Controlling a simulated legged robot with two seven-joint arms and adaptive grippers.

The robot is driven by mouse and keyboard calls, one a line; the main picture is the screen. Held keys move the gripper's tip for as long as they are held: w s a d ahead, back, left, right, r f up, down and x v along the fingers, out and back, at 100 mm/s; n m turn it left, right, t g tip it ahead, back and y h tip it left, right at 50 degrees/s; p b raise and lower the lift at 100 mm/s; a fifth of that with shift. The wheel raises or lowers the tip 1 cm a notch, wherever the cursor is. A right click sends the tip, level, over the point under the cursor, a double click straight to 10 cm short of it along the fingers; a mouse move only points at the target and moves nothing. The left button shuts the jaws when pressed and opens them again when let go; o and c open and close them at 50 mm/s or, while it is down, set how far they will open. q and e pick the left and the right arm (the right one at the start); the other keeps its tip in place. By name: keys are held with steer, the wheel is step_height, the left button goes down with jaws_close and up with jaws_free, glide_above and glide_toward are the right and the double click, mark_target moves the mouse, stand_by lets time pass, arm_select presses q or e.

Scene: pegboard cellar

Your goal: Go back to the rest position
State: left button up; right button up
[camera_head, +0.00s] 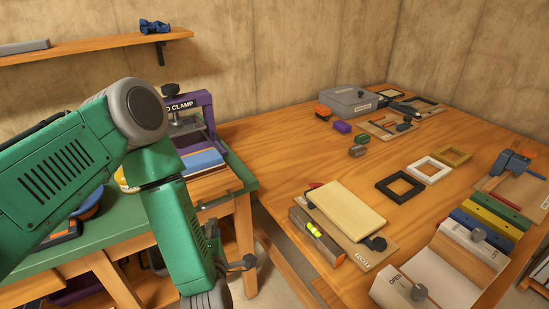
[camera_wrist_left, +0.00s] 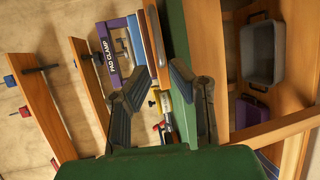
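My left gripper (camera_wrist_left: 160,76) shows in the left wrist view with its two dark fingers apart and nothing between them. It is open. Beyond its fingertips are the purple pad clamp (camera_wrist_left: 109,54) and the green edge of the left bench. In the head view my green left arm comes in from the left and bends down in front of the left bench. The gripper end is low in that picture and hard to make out. My right arm and right gripper are not in view.
In the head view the purple clamp (camera_head: 205,108) stands on the green-topped bench (camera_head: 105,236), close behind my left arm. A wooden table (camera_head: 290,150) at right holds a grey box (camera_head: 348,100), frames (camera_head: 400,187), a yellow pad (camera_head: 345,208) and tools. Its left part is clear.

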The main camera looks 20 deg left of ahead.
arm_select(q)
steer(key=s+d+f+m+g+h+b, duration=0.1)
steer(key=s+d+f+m+g+h, duration=0.2)
steer(key=s+f+m+h, duration=0.35)
steer(key=s+a+f+m+g+b, duration=0.1)
steer(key=s+f+m+g, duration=0.3)
steer(key=s+m, duration=0.5)
steer(key=s+f+m+g, duration=0.4)
steer(key=s+m+g, duration=0.2)
steer(key=s+m, duration=0.3)
steer(key=shift+s+a+h+b, duration=0.35)
steer(key=shift+s, duration=0.6)
steer(key=shift+w, duration=0.15)
